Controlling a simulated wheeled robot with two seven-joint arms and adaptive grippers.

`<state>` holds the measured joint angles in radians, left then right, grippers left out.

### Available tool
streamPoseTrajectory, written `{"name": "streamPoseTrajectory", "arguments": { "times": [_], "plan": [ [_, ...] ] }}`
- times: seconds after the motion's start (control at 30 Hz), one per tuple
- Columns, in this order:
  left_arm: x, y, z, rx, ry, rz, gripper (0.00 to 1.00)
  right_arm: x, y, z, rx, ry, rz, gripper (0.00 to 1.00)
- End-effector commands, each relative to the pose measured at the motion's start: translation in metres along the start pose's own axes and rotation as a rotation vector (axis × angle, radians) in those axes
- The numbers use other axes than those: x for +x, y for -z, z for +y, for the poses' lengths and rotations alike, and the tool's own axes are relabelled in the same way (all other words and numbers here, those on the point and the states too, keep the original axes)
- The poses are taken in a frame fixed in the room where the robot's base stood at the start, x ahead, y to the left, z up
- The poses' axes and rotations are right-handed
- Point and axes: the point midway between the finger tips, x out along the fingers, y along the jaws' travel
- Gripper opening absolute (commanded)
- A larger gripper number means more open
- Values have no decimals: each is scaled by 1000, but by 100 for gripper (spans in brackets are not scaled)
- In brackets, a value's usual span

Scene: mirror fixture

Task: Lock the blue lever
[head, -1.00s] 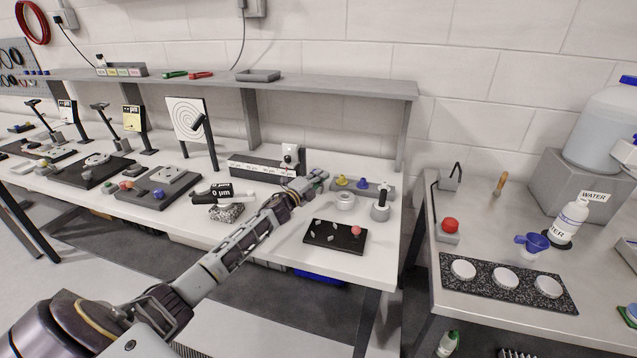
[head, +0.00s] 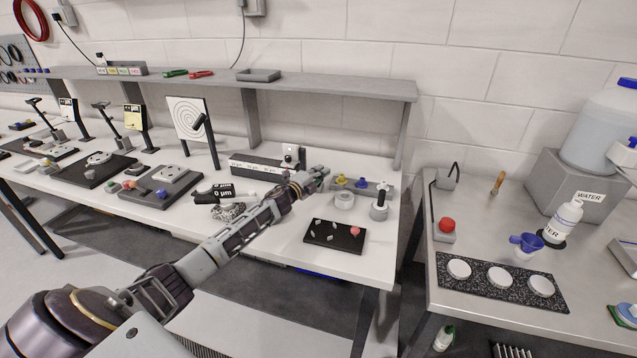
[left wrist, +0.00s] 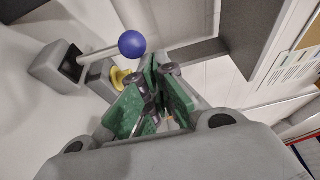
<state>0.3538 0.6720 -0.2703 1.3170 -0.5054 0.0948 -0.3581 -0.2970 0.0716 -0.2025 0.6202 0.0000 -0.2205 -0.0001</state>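The blue lever (left wrist: 132,43) shows in the left wrist view as a blue ball on a thin metal rod from a grey block. A yellow knob (left wrist: 119,77) sits beside it. In the head view the small blue knob (head: 362,183) stands on a grey block near the bench's right end. My left gripper (left wrist: 152,98) has green finger pads standing somewhat apart with nothing between them. The ball is close to the fingertips but apart from them. In the head view my left gripper (head: 319,178) is just left of the knobs. My right gripper is out of view.
A black plate (head: 334,237) with small parts lies in front.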

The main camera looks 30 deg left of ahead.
Motion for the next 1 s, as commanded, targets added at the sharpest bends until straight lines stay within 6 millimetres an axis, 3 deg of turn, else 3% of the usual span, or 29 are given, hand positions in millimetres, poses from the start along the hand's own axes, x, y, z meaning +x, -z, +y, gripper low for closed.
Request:
{"name": "streamPoseTrajectory", "arguments": {
  "times": [1.0],
  "plan": [
    [13,-5,-7,0,0,1,0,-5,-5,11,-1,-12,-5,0]
  ]
}}
